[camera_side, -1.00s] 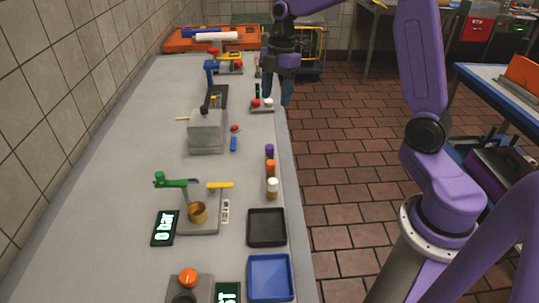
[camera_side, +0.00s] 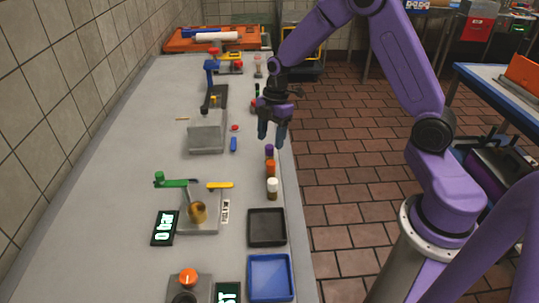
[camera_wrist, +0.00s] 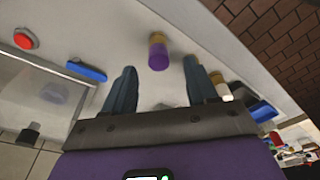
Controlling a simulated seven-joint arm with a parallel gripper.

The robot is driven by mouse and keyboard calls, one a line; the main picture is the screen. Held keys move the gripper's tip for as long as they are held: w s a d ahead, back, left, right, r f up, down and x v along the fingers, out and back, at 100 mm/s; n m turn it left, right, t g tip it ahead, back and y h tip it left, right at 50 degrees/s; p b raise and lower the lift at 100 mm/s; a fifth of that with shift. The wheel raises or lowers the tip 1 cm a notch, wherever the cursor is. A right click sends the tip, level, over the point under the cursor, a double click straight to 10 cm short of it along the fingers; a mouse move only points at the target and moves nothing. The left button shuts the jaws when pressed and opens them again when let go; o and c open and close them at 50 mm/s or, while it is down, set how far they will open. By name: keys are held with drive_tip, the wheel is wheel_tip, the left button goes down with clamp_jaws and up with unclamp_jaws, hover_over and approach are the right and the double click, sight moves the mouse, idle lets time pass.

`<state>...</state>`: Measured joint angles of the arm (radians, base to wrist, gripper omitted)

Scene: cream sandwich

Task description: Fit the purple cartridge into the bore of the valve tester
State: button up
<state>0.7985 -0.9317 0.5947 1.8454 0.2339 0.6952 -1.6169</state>
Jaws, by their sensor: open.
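The purple cartridge (camera_side: 269,150) stands upright at the table's right edge, at the far end of a short row with an orange one (camera_side: 271,168) and a white-topped one (camera_side: 272,187). My gripper (camera_side: 272,140) is open and empty, pointing down just above and beyond the purple cartridge. In the wrist view the purple cartridge (camera_wrist: 159,58) shows between the two spread fingers, apart from both. The likely valve tester (camera_side: 210,226) is nearer the camera, with a brass bore (camera_side: 197,210), a green lever (camera_side: 175,183), a yellow handle (camera_side: 220,185) and a "0 bar" display (camera_side: 165,228).
A black tray (camera_side: 266,240) and a blue tray (camera_side: 270,290) lie right of the tester. A grey box (camera_side: 207,145), a blue piece (camera_side: 234,144) and a red button (camera_side: 235,128) lie left of my gripper. The table's left strip is clear.

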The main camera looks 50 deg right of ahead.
sight(269, 146)
drive_tip(key=f, duration=0.4)
drive_tip(key=shift+a+f, duration=0.1)
drive_tip(key=shift+a, duration=0.2)
clamp_jaws()
drive_tip(key=shift+w, duration=0.1)
drive_tip(key=shift+r, duration=0.75)
drive_tip(key=s+r, duration=1.1)
drive_tip(key=s, duration=0.3)
drive_tip(key=shift+a+r, duration=0.2)
drive_tip(key=shift+r, duration=0.1)
